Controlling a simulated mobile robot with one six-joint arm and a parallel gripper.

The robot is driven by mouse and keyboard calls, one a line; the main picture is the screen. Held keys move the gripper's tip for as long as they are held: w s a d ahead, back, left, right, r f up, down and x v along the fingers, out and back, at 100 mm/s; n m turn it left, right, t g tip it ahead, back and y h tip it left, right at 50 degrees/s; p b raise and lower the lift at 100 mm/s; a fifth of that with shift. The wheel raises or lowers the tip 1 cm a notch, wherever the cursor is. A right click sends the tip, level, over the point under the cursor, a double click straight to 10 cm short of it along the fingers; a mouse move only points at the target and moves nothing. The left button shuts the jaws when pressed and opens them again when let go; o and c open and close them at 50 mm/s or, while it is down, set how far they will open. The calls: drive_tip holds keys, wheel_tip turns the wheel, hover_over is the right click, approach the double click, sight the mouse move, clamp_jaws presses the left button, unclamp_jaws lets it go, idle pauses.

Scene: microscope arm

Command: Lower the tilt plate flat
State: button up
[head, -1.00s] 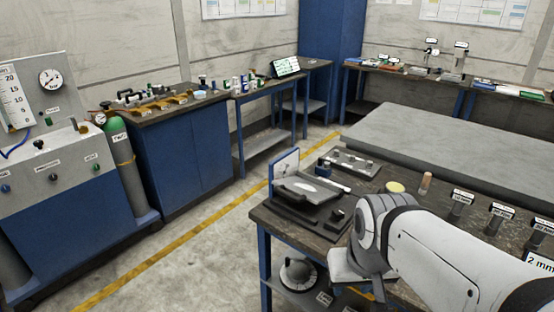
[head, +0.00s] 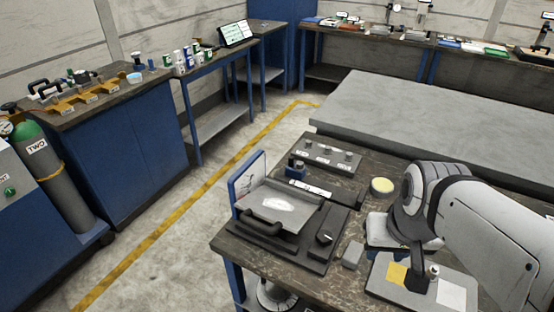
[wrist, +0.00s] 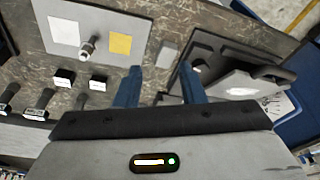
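The tilt plate (head: 281,206) is a grey plate with a pale patch and a dark handle (head: 262,221), set on a dark base (head: 285,250) at the left end of the near bench. It appears tilted, with an edge raised off the base; the exact angle is hard to judge. In the wrist view the plate (wrist: 232,82) and handle (wrist: 272,73) lie to the right of my gripper (wrist: 160,76). Its two blue fingers are apart with nothing between them. The fingers are not clear in the head view.
A blue-framed upright panel (head: 248,184) stands at the plate's left. A small grey block (head: 352,254) and a board with yellow and white squares and a metal post (wrist: 88,47) lie nearby.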

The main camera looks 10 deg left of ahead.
drive_tip(key=shift+o, duration=0.4)
drive_tip(key=shift+a, duration=0.25)
drive_tip(key=w+a+n, duration=0.1)
drive_tip(key=w+a+r+n, duration=0.1)
drive_tip(key=w, duration=0.1)
drive_tip(key=shift+w+a+n+p, duration=0.1)
drive_tip(key=shift+w+n+p, duration=0.2)
drive_tip(key=n+p, duration=0.2)
drive_tip(key=n, duration=0.9)
approach(255, 221)
drive_tip(key=x, duration=0.2)
drive_tip(key=shift+h, duration=0.4)
drive_tip(key=x, duration=0.6)
drive_tip(key=shift+w+a+f, duration=0.1)
drive_tip(key=shift+a+f, duration=0.1)
drive_tip(key=shift+f, duration=0.25)
drive_tip(key=shift+r, duration=0.1)
clamp_jaws()
